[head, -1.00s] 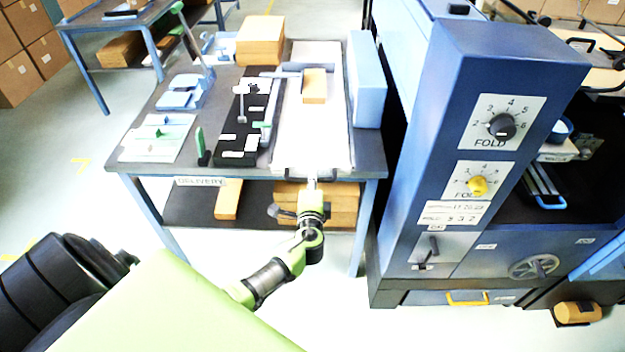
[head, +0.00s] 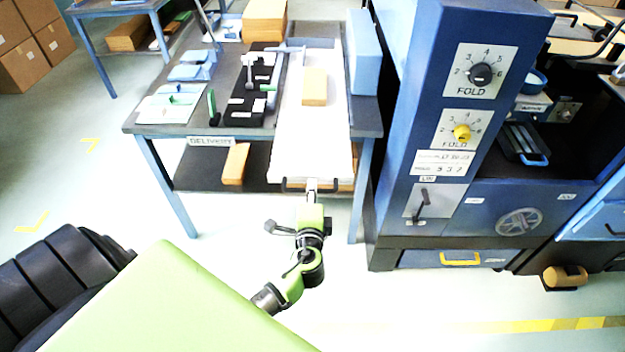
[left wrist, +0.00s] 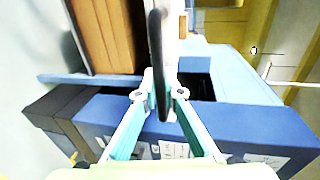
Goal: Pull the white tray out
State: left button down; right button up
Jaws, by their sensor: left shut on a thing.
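The white tray (head: 312,140) lies on the left table, its front part sticking out past the table's front edge toward me. A light brown block (head: 314,87) rests on it. A dark handle (head: 293,187) crosses the tray's front end. My left gripper (head: 312,186) is at the middle of this handle, shut on it. In the left wrist view the dark handle (left wrist: 156,50) stands upright in the picture between the fingers of the left gripper (left wrist: 164,92). The right gripper is not in view.
A blue machine (head: 440,150) with dials stands close to the right of the table (head: 190,165). A black fixture (head: 246,110) and a blue box (head: 363,55) flank the tray on the tabletop. The floor in front of the table is clear.

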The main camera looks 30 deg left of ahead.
pick_arm(q)
jog(key=f+v, duration=0.1)
jog(key=v, duration=0.6)
jog(key=shift+s+f+b, duration=0.3)
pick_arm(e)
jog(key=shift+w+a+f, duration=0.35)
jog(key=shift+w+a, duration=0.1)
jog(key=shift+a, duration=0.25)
pick_arm(q)
jog(key=shift+d, duration=0.15)
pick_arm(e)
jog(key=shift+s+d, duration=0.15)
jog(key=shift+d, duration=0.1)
pick_arm(q)
jog(key=c, duration=2.2)
grip_release()
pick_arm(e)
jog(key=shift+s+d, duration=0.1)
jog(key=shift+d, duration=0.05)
pick_arm(q)
jog(key=shift+o, duration=0.2)
jog(key=v, duration=1.2)
